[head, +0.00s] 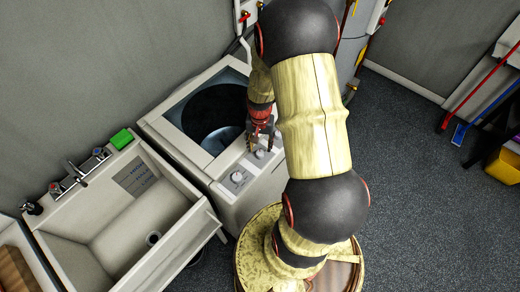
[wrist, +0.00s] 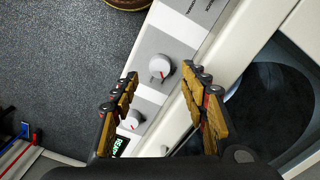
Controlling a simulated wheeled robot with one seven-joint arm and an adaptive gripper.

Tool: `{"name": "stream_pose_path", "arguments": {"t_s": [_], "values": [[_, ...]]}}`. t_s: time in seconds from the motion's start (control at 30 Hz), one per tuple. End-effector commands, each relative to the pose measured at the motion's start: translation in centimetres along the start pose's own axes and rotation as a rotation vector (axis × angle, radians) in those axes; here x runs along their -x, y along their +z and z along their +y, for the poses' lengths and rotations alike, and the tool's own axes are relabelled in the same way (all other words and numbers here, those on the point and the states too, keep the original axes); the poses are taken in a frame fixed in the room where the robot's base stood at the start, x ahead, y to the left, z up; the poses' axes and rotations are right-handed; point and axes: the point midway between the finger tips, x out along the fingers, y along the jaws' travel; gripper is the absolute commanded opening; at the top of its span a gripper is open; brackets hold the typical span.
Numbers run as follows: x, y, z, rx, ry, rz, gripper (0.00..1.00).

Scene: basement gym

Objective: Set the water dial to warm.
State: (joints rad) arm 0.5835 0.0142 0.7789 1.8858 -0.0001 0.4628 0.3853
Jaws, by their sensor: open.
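The washing machine (head: 190,165) has a control strip along its front edge with white dials. One dial (head: 238,177) stands alone towards the left of the strip, and another dial (head: 260,153) is just below my gripper (head: 261,128). In the wrist view a larger dial (wrist: 160,68) with a red mark sits on a grey panel, between and beyond the open fingertips of my gripper (wrist: 161,82). A smaller dial (wrist: 133,119) with a red mark shows nearer, beside the left finger. I touch neither dial visibly. The labels are too small to read, so I cannot tell which is the water dial.
A green-lit display (wrist: 121,145) is partly hidden by my left finger. The washer's dark round tub (head: 214,115) lies beside the strip. A sink (head: 125,215) with a green block (head: 121,138) stands left. Open carpet (head: 420,190) lies to the right.

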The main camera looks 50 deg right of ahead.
Motion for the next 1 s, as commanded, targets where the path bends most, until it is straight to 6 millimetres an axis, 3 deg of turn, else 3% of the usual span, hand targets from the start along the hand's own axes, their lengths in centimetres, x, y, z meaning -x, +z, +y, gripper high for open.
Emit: {"name": "stream_pose_path", "arguments": {"t_s": [0.2, 0.4, 1.0], "values": [[4.6, -0.1, -0.1, 0.000, -0.002, 0.004, 0.45], [7.1, 0.0, 0.0, 0.000, -0.001, 0.001, 0.45], [7.9, 0.0, 0.0, 0.000, 0.000, 0.000, 0.45]]}}
